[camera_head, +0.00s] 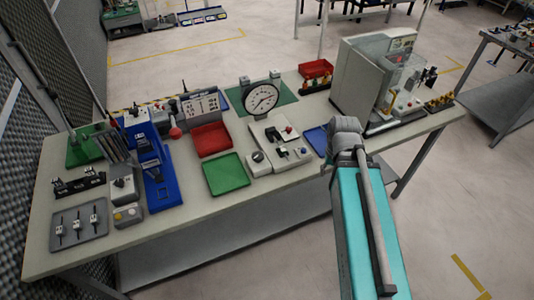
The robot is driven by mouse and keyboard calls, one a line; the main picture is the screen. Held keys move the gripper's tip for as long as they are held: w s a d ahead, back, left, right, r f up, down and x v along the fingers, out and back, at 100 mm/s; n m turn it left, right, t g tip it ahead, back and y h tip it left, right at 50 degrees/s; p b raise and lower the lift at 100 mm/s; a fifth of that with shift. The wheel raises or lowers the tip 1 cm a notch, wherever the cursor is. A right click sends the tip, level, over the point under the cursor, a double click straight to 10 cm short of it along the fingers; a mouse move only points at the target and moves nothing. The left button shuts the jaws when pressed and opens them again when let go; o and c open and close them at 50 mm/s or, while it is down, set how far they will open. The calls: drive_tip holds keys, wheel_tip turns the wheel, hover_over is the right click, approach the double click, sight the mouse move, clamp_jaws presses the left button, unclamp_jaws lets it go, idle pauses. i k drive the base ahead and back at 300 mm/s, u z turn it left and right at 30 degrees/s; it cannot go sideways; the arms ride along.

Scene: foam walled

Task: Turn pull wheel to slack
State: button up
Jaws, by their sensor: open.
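No wheel is clearly marked as the pull wheel at this size. A small red round knob (175,133) stands near the back left of the bench, beside a blue fixture (157,170). A round white dial gauge (262,97) stands upright near the back middle. A grey box with a dark round knob (258,157) sits at the front, next to a light grey plate fixture (280,142). My gripper (327,168) is at the bench's front edge, right of these things, small and partly hidden by my wrist. I see nothing held in it.
A tall grey machine (365,80) with a clear guard stands at right. Bare bench lies along the front edge.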

sight(258, 156)
drive_tip(key=z, duration=0.5)
drive_tip(key=k, duration=1.1)
drive_tip(key=u, duration=0.8)
drive_tip(key=i, duration=1)
